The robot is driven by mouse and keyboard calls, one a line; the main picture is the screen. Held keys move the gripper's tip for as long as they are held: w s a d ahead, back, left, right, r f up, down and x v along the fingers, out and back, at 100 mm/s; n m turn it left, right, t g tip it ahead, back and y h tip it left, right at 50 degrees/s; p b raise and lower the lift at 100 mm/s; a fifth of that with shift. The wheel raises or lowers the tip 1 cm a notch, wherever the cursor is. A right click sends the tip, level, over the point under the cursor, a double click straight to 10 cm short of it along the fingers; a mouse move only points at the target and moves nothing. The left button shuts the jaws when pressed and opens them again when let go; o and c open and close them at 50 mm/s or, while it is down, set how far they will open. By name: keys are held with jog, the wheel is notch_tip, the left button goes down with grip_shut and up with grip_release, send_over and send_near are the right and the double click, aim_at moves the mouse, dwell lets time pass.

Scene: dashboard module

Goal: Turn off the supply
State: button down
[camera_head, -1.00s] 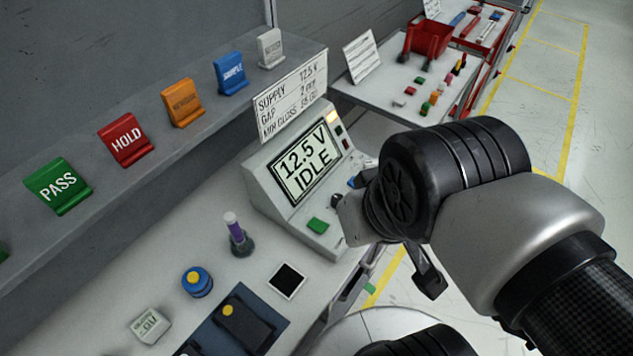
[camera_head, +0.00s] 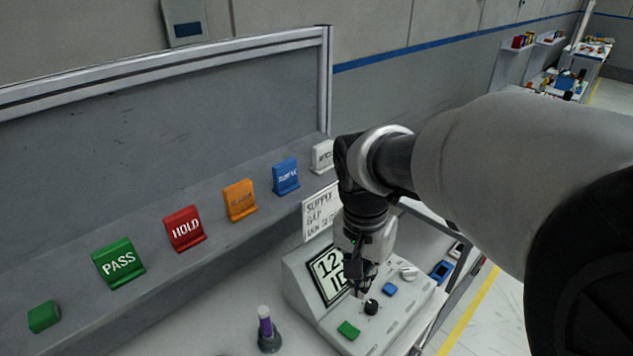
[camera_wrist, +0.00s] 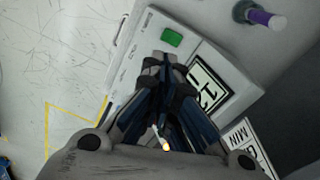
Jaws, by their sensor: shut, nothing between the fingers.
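The supply (camera_head: 300,292) is a pale grey console with a sloped face and a lower control panel. Its display (camera_head: 328,275) is partly hidden by my gripper; "12" and part of the line below show. On the panel are a green button (camera_head: 348,330), a black knob (camera_head: 371,307), a blue button (camera_head: 390,289) and a white control (camera_head: 409,272). My gripper (camera_head: 361,291) points down, shut and empty, over the panel close to the knob; I cannot tell whether it touches. In the wrist view the fingertips (camera_wrist: 165,62) lie just below the green button (camera_wrist: 172,36).
A shelf behind holds PASS (camera_head: 119,262), HOLD (camera_head: 184,228), orange, blue and white signs. A placard (camera_head: 319,212) stands behind the console. Bare floor lies to the right.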

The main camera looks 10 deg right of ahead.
aim_at(357, 329)
jog(key=w+f+m+g, duration=0.1)
jog(key=w+f+m, duration=0.2)
jog(key=w+f, duration=0.1)
jog(key=shift+w+a+f+g+p, duration=0.25)
jog(key=shift+w+f+g+p, duration=0.15)
jog(key=shift+f, duration=0.2)
jog(key=f+b, duration=0.1)
jog(key=f, duration=0.3)
jog(key=s+d+f+b, duration=0.1)
jog(key=f+b, duration=0.1)
jog(key=f, duration=0.3)
jog(key=s+f+b, duration=0.1)
jog(key=f+b, duration=0.1)
jog(key=f, duration=0.2)
jog(key=shift+s+d+f, duration=0.15)
jog(key=shift+d+f, duration=0.15)
jog(key=shift+f, duration=0.1)
